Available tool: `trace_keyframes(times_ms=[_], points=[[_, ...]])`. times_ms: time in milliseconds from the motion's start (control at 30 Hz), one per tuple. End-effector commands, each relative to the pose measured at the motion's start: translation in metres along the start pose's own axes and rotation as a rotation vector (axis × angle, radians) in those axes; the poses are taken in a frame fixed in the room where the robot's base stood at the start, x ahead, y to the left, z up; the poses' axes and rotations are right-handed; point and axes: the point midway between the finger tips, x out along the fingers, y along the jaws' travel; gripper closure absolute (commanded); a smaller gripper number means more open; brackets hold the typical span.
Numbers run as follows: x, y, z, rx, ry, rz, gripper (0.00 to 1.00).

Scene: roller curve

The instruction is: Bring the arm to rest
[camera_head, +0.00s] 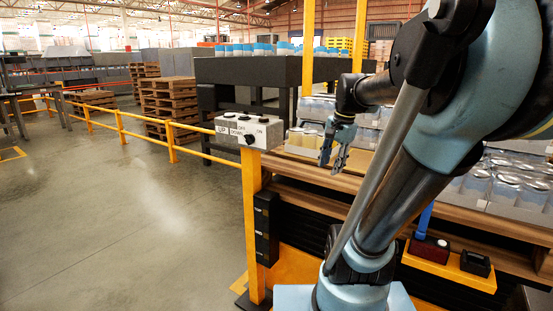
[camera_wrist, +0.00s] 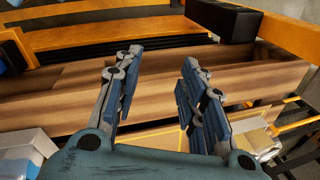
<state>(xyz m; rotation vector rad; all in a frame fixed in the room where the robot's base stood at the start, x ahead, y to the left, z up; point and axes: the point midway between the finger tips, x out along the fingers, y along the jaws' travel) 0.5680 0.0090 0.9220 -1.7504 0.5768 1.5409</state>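My arm (camera_head: 400,195) rises from the lower middle of the head view, bends at the upper right and reaches back to the left. My gripper (camera_head: 333,160) hangs at its end with the fingers pointing down, just right of the control box. In the wrist view, the two fingers of my gripper (camera_wrist: 163,62) stand apart with nothing between them. Brown wooden boards (camera_wrist: 220,82) show behind the fingers. The gripper holds nothing.
A grey control box (camera_head: 248,130) with buttons and a black knob sits on a yellow post (camera_head: 254,215). Wrapped goods (camera_head: 500,185) lie behind the wooden boards at right. A dark conveyor (camera_head: 245,70) and pallets (camera_head: 170,100) stand farther back. The floor (camera_head: 120,220) at left is clear.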

Motion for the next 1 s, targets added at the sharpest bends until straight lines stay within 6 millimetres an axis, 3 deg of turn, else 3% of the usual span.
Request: trace_keyframes(times_ms=[300,500,700,1000], points=[[0.072,0.085,0.057,-0.517,0.046,0.062,0.62],[0.111,0.125,0.078,-0.775,0.059,0.1,0.62],[0.128,0.141,0.086,-0.887,0.063,0.119,0.62],[0.128,0.142,0.086,-0.894,0.063,0.12,0.62]])
